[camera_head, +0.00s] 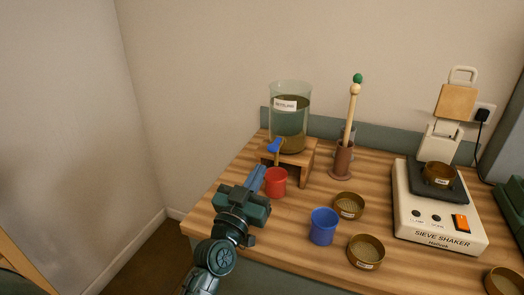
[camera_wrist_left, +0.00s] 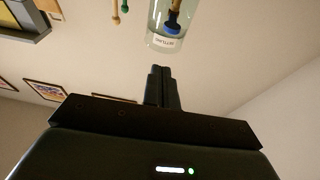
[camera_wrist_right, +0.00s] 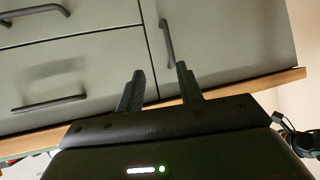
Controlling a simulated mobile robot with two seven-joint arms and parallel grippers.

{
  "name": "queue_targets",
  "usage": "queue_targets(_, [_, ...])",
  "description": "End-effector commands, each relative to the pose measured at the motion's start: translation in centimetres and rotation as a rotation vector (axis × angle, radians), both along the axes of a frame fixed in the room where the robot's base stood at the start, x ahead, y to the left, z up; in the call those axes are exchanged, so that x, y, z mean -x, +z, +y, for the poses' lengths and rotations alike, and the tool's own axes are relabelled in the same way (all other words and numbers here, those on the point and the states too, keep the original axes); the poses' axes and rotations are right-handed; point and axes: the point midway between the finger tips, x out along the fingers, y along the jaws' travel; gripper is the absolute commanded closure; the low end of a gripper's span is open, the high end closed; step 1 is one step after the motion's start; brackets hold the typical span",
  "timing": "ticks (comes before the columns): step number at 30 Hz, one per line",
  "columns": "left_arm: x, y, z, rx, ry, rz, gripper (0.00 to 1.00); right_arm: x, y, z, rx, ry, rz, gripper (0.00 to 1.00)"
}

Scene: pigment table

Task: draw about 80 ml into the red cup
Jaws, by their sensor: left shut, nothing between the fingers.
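A labelled glass vessel (camera_head: 290,118) with murky contents stands on a small wooden stand (camera_head: 311,153). Its tap has a blue lever (camera_head: 274,145) at the front, which also shows in the left wrist view (camera_wrist_left: 172,29). The red cup (camera_head: 277,183) stands upright below the tap, in front of the stand; I cannot make out its contents. My left gripper (camera_head: 258,172) is shut and empty, just left of the red cup and below the lever; its fingers show together in the left wrist view (camera_wrist_left: 161,72). My right gripper (camera_wrist_right: 160,72) is open and empty, facing drawer fronts.
A blue cup (camera_head: 323,227) and brass sieves (camera_head: 349,206) (camera_head: 365,252) stand on the wooden table. A brown holder (camera_head: 341,161) with long sticks is right of the stand. The sieve shaker (camera_head: 438,226) fills the right side. Drawer handles (camera_wrist_right: 166,45) show below the table edge.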

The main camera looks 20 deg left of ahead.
Motion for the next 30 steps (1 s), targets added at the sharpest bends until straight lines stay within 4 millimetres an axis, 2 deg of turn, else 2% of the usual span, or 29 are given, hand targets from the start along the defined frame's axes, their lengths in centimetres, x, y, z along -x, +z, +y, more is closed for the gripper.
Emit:
queue_targets(1, [-0.4,0.9,0.3,0.01,0.017,-0.031,1.0,0.0,0.1,0.1,-0.003,0.001,-0.002,0.64])
queue_targets(4, [-0.7,1.7,0.7,0.018,0.037,-0.06,1.0,-0.1,0.2,0.1,-0.004,0.001,-0.006,0.64])
queue_targets(17, [-1.2,2.0,0.7,0.018,0.039,-0.063,1.0,0.6,-0.1,0.3,-0.01,-0.005,0.012,0.64])
queue_targets(23, [-4.1,3.2,0.7,0.019,0.039,-0.064,1.0,0.8,0.0,0.1,-0.005,-0.009,0.026,0.64])
queue_targets(30, [-9.1,5.0,0.5,0.018,0.038,-0.063,1.0,0.8,0.2,-0.2,-0.001,-0.021,0.035,0.64])
